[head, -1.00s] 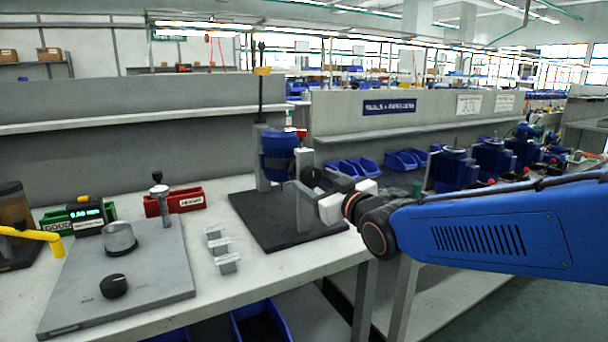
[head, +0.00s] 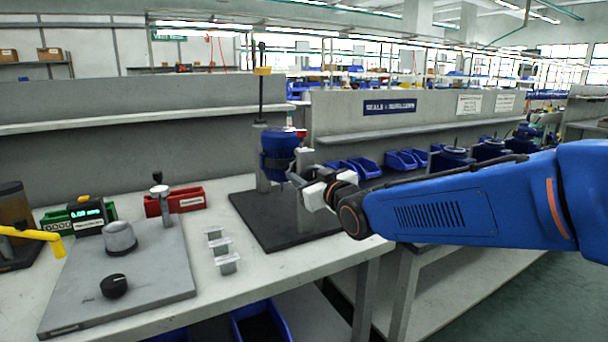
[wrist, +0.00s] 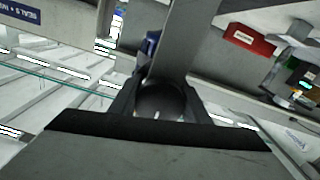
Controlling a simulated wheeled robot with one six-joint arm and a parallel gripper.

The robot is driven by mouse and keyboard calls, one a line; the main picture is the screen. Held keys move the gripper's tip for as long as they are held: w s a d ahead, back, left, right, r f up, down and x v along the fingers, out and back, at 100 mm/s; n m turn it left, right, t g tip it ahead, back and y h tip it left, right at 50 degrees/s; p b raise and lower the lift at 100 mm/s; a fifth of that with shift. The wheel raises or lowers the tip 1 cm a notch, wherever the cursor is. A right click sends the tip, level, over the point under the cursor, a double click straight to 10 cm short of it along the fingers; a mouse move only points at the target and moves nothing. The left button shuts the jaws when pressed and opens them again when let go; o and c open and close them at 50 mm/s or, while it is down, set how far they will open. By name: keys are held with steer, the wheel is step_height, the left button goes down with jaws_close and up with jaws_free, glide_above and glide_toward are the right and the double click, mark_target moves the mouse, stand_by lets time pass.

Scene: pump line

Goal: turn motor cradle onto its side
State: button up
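The motor cradle stands on a dark base plate (head: 267,231), with grey uprights on each side of a blue motor (head: 279,146). The motor body looks tilted, with its lower end narrowing between the uprights. My gripper (head: 301,184) is at the right side of the cradle, beside the near upright (head: 304,217). In the wrist view my gripper's fingers (wrist: 160,92) sit on both sides of a dark round knob (wrist: 160,100) and appear to touch it. The grey upright (wrist: 172,45) rises just beyond the knob. In the head view the knob is hidden.
Several small metal blocks (head: 219,243) lie left of the base plate. Farther left are a grey plate (head: 150,277) with a knob, a red bin (head: 187,201) and a digital readout (head: 86,215). Blue bins (head: 360,168) and more blue motors stand on the bench behind.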

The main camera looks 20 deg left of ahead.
steer(key=c, duration=0.7)
steer(key=shift+m, duration=1.5)
steer(key=o, duration=1.5)
steer(key=shift+d, duration=0.1)
steer(key=v, duration=1.7)
steer(key=shift+s, duration=0.25)
